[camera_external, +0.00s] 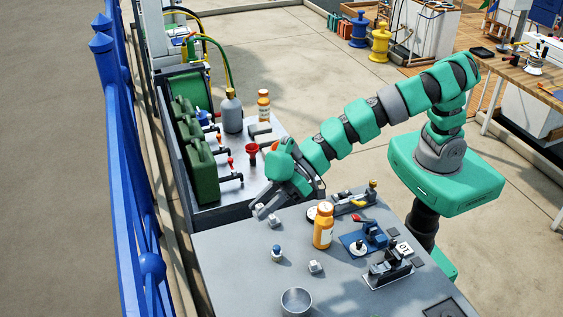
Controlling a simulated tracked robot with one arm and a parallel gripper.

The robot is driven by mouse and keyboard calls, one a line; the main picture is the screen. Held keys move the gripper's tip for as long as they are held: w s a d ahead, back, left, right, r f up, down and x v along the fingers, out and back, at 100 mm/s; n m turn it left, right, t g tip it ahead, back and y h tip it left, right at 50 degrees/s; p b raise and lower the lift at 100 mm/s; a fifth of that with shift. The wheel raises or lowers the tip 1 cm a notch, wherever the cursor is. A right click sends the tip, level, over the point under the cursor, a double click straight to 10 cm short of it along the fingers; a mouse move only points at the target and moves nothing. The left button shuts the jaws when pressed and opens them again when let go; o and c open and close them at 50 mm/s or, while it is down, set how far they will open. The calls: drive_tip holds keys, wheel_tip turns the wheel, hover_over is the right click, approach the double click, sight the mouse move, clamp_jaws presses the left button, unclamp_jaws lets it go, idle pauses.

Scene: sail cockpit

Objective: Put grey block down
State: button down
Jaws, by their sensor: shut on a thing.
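I cannot tell whether the block touches the tabletop. Another small pale grey block (315,267) lies on the table, nearer the camera and apart from the gripper.
An orange bottle (323,228), a small blue-and-white item (277,253) and a metal cup (296,301) stand on the table. A blue fixture (366,238) and a dark device (390,268) are to the right. A bench with green canisters (200,165) stands behind. The table's front left is clear.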

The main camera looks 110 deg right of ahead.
drive_tip(key=w+a+f+n+g+y+b, duration=0.2)
drive_tip(key=a+n+y, duration=0.1)
drive_tip(key=a+n, duration=0.15)
drive_tip(key=w+a+f+n+g+y+b, duration=0.1)
drive_tip(key=w+a+f+n+y+b, duration=0.15)
drive_tip(key=a, duration=0.25)
drive_tip(key=n+g+y+b, duration=0.3)
drive_tip(key=n+g, duration=0.2)
drive_tip(key=n, duration=0.1)
hover_over(246, 289)
wheel_tip(246, 289, down, 8)
wheel_tip(246, 289, down, 9)
drive_tip(key=shift+w+r+b, duration=0.1)
drive_tip(key=shift+r+b, duration=0.05)
drive_tip(key=shift+b, duration=1)
drive_tip(key=shift+f+p, duration=0.6)
drive_tip(key=c, duration=1.3)
unclamp_jaws()
drive_tip(key=shift+o, duration=1)
drive_tip(key=shift+f, duration=0.15)
